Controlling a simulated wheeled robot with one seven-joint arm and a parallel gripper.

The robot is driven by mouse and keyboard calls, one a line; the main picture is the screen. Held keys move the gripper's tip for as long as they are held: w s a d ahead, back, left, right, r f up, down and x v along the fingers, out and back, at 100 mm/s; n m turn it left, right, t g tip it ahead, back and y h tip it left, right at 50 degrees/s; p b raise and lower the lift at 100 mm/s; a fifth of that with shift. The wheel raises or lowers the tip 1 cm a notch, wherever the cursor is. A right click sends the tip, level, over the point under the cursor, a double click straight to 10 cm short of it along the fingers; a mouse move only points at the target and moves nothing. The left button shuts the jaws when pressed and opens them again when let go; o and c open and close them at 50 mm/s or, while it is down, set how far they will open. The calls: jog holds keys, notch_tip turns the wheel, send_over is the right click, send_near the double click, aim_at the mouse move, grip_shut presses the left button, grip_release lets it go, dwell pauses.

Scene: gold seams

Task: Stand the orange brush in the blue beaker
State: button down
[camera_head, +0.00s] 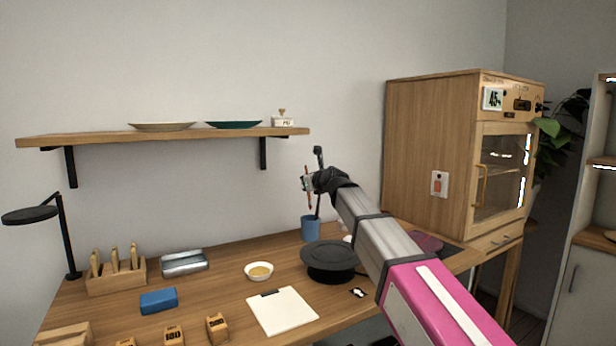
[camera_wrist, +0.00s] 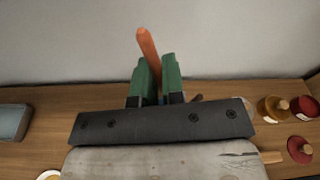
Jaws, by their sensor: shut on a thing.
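My gripper (camera_head: 308,183) is shut on the orange brush (camera_head: 309,196), above the back of the workbench. In the wrist view the brush (camera_wrist: 148,45) stands up between the two green finger pads of my gripper (camera_wrist: 156,80), leaning slightly left. Its lower end is hidden there by the gripper. The blue beaker (camera_head: 310,230) stands upright on the bench, below my gripper in the head view. A dark thin stick shows just above the beaker's rim; I cannot tell whether it stands inside. I do not make out the beaker in the wrist view.
A black turntable (camera_head: 330,256) stands close in front of the beaker. A bowl of yellow powder (camera_head: 259,271) and a white board (camera_head: 283,311) lie nearer. A wooden cabinet (camera_head: 430,150) is to the right, and a shelf (camera_head: 160,136) hangs above.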

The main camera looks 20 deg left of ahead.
notch_tip(320, 180, down, 9)
jog(key=shift+r, duration=0.2)
dwell(0.8)
jog(key=c, duration=1.1)
grip_release()
jog(key=shift+c, duration=0.2)
